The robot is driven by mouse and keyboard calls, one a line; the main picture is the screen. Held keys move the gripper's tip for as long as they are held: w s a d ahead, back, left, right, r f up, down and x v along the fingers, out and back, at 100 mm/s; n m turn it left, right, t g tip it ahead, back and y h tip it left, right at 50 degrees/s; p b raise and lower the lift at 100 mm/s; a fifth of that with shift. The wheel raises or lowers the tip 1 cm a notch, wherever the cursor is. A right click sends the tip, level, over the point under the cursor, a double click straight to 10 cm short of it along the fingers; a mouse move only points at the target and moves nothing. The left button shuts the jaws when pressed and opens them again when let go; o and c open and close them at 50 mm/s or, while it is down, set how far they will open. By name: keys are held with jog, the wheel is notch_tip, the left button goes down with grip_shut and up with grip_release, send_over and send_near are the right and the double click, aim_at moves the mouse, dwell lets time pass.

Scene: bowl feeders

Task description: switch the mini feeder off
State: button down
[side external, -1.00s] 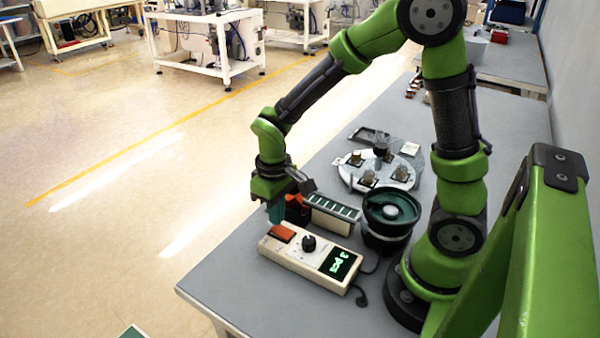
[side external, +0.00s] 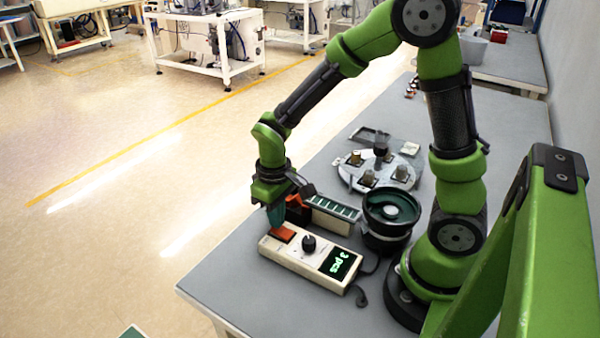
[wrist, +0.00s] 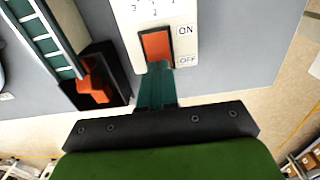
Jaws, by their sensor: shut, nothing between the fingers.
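The mini feeder's control box (side external: 300,262) is a cream box on the grey table, with a black knob (side external: 309,243) and a lit green display (side external: 338,263) reading "3 pcs". Its orange rocker switch (side external: 283,233) is at the far left end. In the wrist view the orange switch (wrist: 157,47) has ON and OFF labels beside it. My gripper (side external: 277,222) is shut and empty, pointing down at the switch. In the wrist view its green fingertips (wrist: 156,72) are at the OFF-side edge of the switch; I cannot tell whether they touch it.
A feeder bowl (side external: 391,212) with a dark green inside stands behind the box. A green-slotted rail (side external: 332,212) with an orange part (side external: 297,202) at its end lies close to my gripper. A round white plate (side external: 378,172) with fixtures is farther back. The front table is clear.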

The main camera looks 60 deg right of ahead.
jog(key=shift+f, duration=0.6)
jog(key=shift+r, duration=3.55)
